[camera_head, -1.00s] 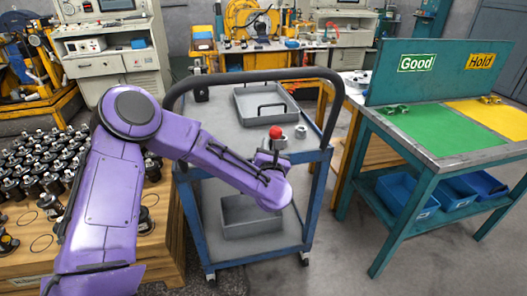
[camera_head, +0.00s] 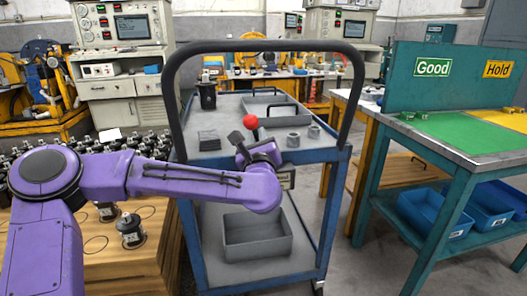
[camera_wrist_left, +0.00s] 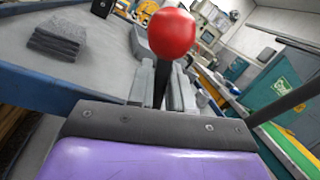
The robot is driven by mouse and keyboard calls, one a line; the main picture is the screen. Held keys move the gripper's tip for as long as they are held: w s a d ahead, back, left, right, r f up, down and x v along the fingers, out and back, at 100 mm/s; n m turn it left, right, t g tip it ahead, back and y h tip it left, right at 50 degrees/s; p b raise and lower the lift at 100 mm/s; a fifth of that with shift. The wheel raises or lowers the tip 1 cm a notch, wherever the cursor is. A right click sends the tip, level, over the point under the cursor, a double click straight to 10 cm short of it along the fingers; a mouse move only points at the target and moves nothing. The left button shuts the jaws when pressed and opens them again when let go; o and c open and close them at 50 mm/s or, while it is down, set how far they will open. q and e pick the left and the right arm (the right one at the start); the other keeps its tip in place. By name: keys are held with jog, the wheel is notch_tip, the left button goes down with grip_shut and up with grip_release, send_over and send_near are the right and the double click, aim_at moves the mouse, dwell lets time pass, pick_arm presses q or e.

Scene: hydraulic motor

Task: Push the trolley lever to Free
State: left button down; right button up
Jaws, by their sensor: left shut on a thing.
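The trolley (camera_head: 218,163) is a blue-framed cart with grey shelves and a black hoop handle. Its lever has a red ball knob (camera_head: 250,121) and stands at the near edge of the top shelf. In the left wrist view the red knob (camera_wrist_left: 171,33) sits above a dark shaft (camera_wrist_left: 160,82) between the fingers. My left gripper (camera_head: 248,143) is shut on the lever just below the knob. It also shows in the left wrist view (camera_wrist_left: 162,88). A small plate (camera_head: 287,180) on the trolley's near side is too small to read. My right gripper is out of view.
On the top shelf are a grey tray (camera_head: 262,97), a dark cylindrical part (camera_head: 207,97), grey pads (camera_head: 209,141) and metal rings (camera_head: 293,139). A grey bin (camera_head: 256,246) is on the lower shelf. A teal bench (camera_head: 455,160) stands right, a wooden parts table (camera_head: 170,262) left.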

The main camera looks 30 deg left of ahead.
pick_arm(q)
jog(key=shift+s+a+f+n+b, duration=0.15)
jog(key=shift+a+n+b, duration=0.1)
jog(key=shift+n+b, duration=0.3)
jog(key=c, duration=1.1)
grip_release()
jog(key=shift+c, duration=0.2)
jog(key=v, duration=1)
jog(key=shift+s, duration=0.2)
jog(key=shift+d+f, duration=0.1)
jog(key=shift+d, duration=0.05)
